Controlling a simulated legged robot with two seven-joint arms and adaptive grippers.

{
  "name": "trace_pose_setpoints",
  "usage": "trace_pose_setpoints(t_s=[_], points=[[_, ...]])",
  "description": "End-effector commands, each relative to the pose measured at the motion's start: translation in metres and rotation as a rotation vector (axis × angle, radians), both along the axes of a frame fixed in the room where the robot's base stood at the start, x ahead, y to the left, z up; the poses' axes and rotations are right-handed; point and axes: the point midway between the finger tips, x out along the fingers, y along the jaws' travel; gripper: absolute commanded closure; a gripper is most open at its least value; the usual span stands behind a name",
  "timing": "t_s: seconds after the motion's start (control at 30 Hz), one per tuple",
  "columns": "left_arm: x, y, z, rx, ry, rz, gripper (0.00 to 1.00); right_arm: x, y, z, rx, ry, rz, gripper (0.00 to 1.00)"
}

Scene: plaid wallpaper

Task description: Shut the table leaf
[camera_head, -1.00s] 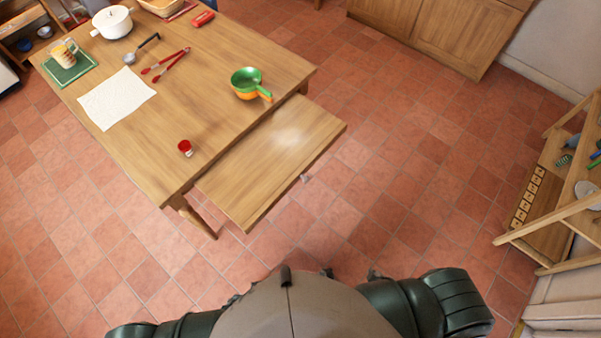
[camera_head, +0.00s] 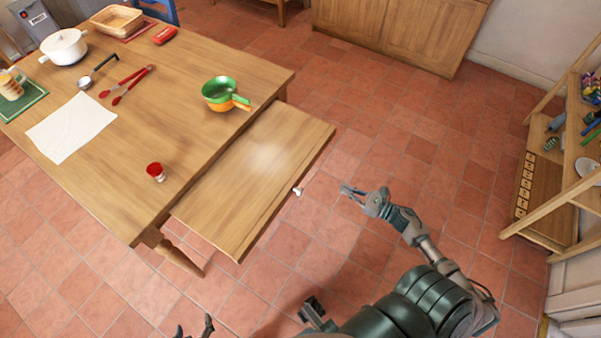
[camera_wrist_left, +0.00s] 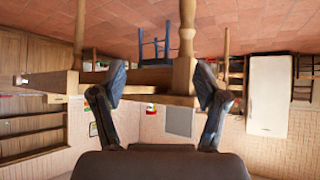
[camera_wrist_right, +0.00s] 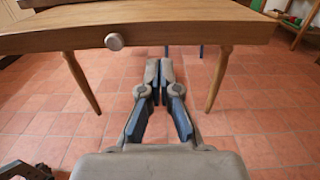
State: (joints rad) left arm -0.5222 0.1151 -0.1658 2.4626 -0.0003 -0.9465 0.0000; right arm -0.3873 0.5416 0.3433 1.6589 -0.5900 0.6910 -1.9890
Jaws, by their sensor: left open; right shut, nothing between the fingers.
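The table leaf (camera_head: 250,170) sticks out from the right side of the wooden table (camera_head: 110,180), just below the tabletop. A small pale knob (camera_head: 297,191) sits on its outer edge. My right gripper (camera_head: 345,190) is shut and empty, to the right of the knob and apart from it. In the right wrist view the leaf's front edge (camera_wrist_right: 200,34) and the knob (camera_wrist_right: 114,41) are above and beyond the shut fingers (camera_wrist_right: 159,64). My left gripper (camera_head: 195,328) is open and empty at the bottom edge, well short of the leaf; its spread fingers also show in the left wrist view (camera_wrist_left: 160,80).
On the tabletop are a green and orange pan (camera_head: 222,94), a red cup (camera_head: 156,172), a white cloth (camera_head: 70,127) and red tongs (camera_head: 127,84). The leaf's top is bare. A wooden shelf (camera_head: 545,195) stands at the right. Open tiled floor lies between.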

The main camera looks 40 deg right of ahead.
Motion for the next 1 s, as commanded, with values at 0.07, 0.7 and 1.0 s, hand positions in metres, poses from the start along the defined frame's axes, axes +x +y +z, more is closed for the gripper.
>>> trace_pose_setpoints(t_s=[0.07,0.7,1.0], points=[[0.002,-0.001,0.000,-0.003,-0.013,-0.001,0.26,0.011,0.005,0.000,0.001,-0.002,0.001,1.00],[0.027,-0.011,0.020,-0.052,-0.196,-0.008,0.26,0.115,0.047,-0.001,0.003,0.001,-0.002,1.00],[0.029,-0.012,0.022,-0.054,-0.209,-0.007,0.26,0.121,0.050,-0.001,0.004,0.003,-0.003,1.00]])
